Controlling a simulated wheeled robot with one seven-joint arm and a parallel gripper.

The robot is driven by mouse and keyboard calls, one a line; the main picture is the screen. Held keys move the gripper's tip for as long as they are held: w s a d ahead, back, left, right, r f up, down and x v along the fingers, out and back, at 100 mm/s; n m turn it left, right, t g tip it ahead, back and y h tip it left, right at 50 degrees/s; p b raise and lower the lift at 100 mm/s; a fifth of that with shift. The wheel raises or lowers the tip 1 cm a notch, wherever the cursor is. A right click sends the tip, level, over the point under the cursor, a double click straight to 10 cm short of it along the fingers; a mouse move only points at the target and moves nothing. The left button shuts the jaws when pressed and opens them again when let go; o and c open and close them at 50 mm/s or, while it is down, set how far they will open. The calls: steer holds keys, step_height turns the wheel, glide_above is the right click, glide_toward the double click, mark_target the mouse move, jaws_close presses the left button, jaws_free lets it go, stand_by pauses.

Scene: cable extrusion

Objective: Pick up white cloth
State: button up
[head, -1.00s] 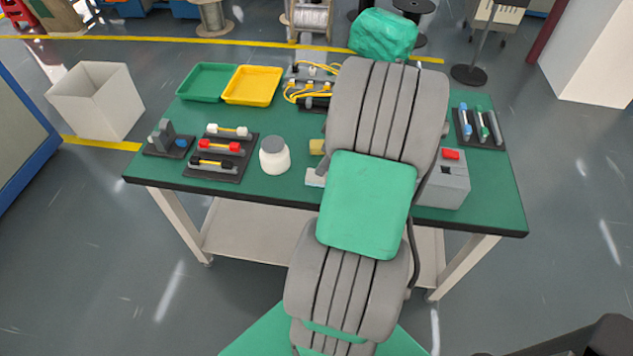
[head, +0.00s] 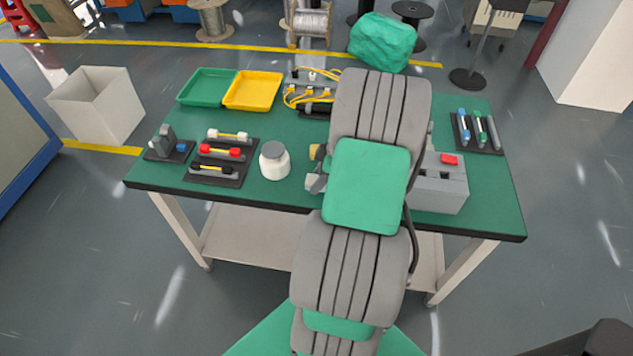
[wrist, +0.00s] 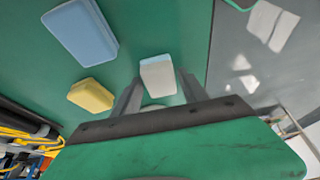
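The white cloth, a small folded block with a pale blue edge, shows in the wrist view (wrist: 158,77) on the green table. My gripper (wrist: 160,77) has its two dark fingers apart, one on each side of the cloth. The fingertips look very near its sides; I cannot see clear contact. In the head view the cloth (head: 315,183) is near the table's front edge, left of my arm and partly hidden by the gripper.
A yellow block (wrist: 91,95) and a blue block (wrist: 80,32) lie left of the cloth in the wrist view. In the head view a white jar (head: 274,161) stands to the left, and a grey box with a red button (head: 441,183) to the right. The green table's (head: 290,198) front edge is close.

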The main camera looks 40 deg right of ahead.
mark_target(312, 181)
jaws_close()
stand_by(0.3)
steer(key=shift+r, duration=0.25)
steer(key=r, duration=0.3)
steer(key=shift+s+a+r+b, duration=0.15)
steer(key=shift+s+r+b, duration=0.2)
steer(key=s+a+r+b, duration=0.1)
steer(key=s+a+r, duration=0.6)
steer(key=s, duration=0.3)
steer(key=shift+s+a+r, duration=0.4)
steer(key=shift+r, duration=0.5)
